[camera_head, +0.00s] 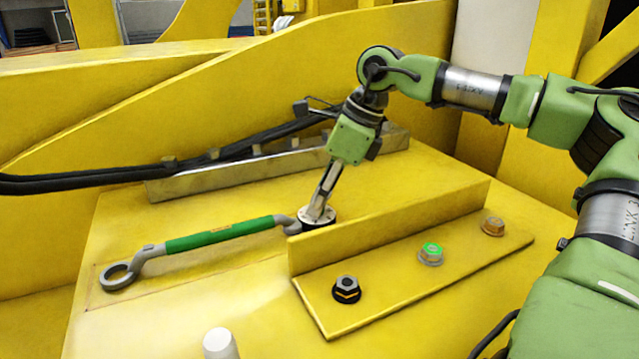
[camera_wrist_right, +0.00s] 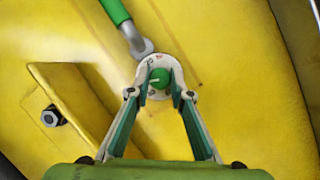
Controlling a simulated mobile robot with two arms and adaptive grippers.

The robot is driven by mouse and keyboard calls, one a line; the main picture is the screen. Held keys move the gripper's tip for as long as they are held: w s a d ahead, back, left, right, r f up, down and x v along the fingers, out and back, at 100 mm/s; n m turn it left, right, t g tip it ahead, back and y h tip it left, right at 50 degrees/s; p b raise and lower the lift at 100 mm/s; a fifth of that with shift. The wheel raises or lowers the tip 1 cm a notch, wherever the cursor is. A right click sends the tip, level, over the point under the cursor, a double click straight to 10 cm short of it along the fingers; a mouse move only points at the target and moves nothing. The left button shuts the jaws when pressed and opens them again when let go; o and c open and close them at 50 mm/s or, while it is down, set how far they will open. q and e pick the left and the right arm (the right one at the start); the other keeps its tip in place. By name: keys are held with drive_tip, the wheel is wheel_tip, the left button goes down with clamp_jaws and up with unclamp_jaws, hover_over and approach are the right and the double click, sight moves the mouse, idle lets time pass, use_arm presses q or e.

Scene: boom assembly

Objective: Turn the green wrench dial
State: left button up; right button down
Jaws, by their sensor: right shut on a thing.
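The wrench (camera_head: 219,235) lies on the yellow surface, with a green grip and a grey open ring at its left end. Its other end has a round pale head (camera_head: 331,215) beside the upright yellow plate. In the right wrist view the green dial (camera_wrist_right: 159,77) sits in the middle of this pale head, and the green grip (camera_wrist_right: 114,9) runs off at the top. My right gripper (camera_head: 318,209) points down onto the head. In the wrist view its two fingers (camera_wrist_right: 159,94) close around the dial from both sides. My left gripper is out of view.
A yellow angled bracket (camera_head: 390,222) stands right of the wrench head. It carries a dark bolt (camera_head: 346,289), a green-topped bolt (camera_head: 431,253) and a brownish bolt (camera_head: 493,225). Black cables (camera_head: 90,181) run behind. A white peg (camera_head: 220,344) is in front.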

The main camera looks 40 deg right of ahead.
drive_tip(key=n+p, duration=0.1)
drive_tip(key=n+g+p, duration=0.1)
drive_tip(key=shift+d+r+n+y+p, duration=0.1)
drive_tip(key=shift+r+n+y+p, duration=0.1)
drive_tip(key=shift+n+y+p, duration=0.15)
drive_tip(key=n+p, duration=0.1)
drive_tip(key=n, duration=0.2)
drive_tip(key=shift+w+f+g+y, duration=0.1)
drive_tip(key=shift+g+y, duration=0.15)
drive_tip(key=shift+g, duration=0.15)
drive_tip(key=shift+f+n+g+p, duration=0.1)
drive_tip(key=shift+n+g+p, duration=0.2)
drive_tip(key=shift+n, duration=0.35)
drive_tip(key=shift+w+n+g, duration=0.15)
drive_tip(key=shift+n+g, duration=0.35)
drive_tip(key=shift+n, duration=1)
drive_tip(key=c, duration=1.8)
unclamp_jaws()
